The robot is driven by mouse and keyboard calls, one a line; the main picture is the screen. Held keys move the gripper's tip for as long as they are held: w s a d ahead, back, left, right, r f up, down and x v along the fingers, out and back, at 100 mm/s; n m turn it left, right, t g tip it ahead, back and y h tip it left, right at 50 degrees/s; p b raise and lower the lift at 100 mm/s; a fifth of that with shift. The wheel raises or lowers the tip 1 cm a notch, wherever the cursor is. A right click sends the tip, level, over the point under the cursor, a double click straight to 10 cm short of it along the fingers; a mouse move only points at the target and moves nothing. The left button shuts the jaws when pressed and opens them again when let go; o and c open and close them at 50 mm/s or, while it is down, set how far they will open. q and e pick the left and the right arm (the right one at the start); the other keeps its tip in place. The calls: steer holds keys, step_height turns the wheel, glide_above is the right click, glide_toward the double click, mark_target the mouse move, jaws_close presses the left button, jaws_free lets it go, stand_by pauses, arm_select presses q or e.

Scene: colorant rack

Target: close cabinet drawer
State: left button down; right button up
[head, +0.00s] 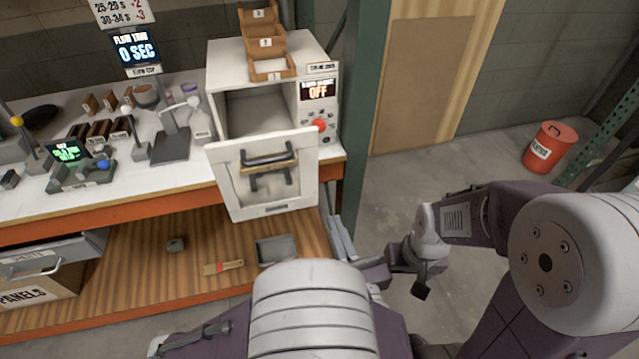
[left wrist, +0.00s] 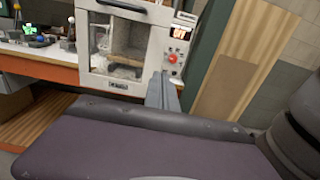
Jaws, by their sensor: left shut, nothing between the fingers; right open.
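My right gripper (head: 405,280) is open and empty, farther right.
A green post (head: 362,130) stands right of the cabinet. Bottles, a scale and small boxes crowd the bench's left side. A grey tray (head: 277,249) lies on the wooden lower shelf. A red bucket (head: 549,148) stands on otherwise open floor at right.

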mark_target(314, 171)
arm_select(q)
steer(key=x, duration=1.3)
steer(key=shift+w+a+p, duration=0.1)
steer(key=shift+w+p, duration=0.05)
steer(key=shift+p, duration=0.2)
arm_select(e)
steer(key=shift+r, duration=0.35)
